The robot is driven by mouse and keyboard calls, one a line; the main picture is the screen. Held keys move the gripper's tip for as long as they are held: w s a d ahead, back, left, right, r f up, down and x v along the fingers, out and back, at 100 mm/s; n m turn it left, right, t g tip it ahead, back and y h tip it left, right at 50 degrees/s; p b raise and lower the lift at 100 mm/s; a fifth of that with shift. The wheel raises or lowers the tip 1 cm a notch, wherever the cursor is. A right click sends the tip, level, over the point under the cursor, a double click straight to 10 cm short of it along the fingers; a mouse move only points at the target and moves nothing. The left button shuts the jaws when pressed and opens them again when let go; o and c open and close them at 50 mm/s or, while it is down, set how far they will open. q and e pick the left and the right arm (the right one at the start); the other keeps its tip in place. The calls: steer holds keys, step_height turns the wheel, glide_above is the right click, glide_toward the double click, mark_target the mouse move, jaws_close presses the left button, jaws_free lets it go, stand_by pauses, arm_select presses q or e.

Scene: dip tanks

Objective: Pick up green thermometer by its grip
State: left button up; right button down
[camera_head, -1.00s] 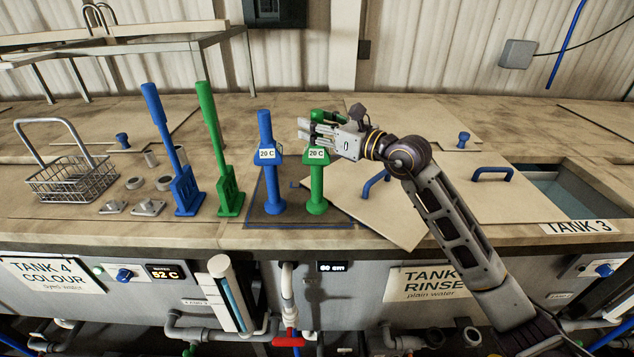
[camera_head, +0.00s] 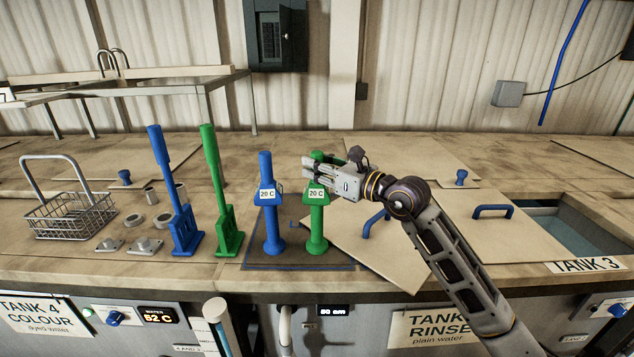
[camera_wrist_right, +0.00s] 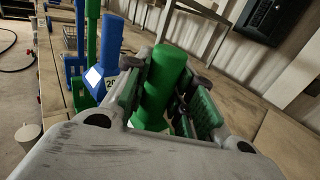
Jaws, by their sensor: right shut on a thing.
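The green thermometer (camera_head: 317,219) stands upright on a dark mat (camera_head: 290,262), its label reading 20 C. My right gripper (camera_head: 318,170) comes in from the right and is shut on its upper grip, just above the label. In the right wrist view the green grip (camera_wrist_right: 166,85) sits between the two fingers (camera_wrist_right: 168,100). The fingers hide part of the grip in the head view. A blue thermometer (camera_head: 267,215), also labelled 20 C, stands upright just left of the green one. My left gripper is not in view.
Blue (camera_head: 181,228) and green (camera_head: 225,230) tall paddle-like tools stand farther left, beside a wire basket (camera_head: 66,215). A tilted lid (camera_head: 385,240) with a blue handle lies right of the mat. An open tank (camera_head: 560,230) is at the far right.

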steer(key=shift+r+b, duration=0.7)
steer(key=shift+r, duration=4.35)
